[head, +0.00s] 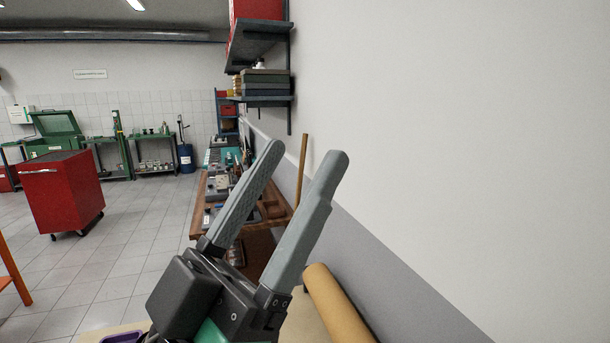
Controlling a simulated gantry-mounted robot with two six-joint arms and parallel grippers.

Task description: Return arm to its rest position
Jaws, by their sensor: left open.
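My left gripper (298,162) is large in the middle of the head view and points upward. Its two long grey fingers stand apart, with nothing between them. Its dark body and a green part show at the bottom of the view. It looks clear of the wall on the right and of the bench behind it. My right gripper is not in view.
A wooden workbench (194,221) with tools runs along the right wall behind my gripper. Wall shelves (262,98) hang above it. A tan roll (339,304) leans at lower right. A red wheeled cabinet (62,192) stands at left on open tiled floor (130,248).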

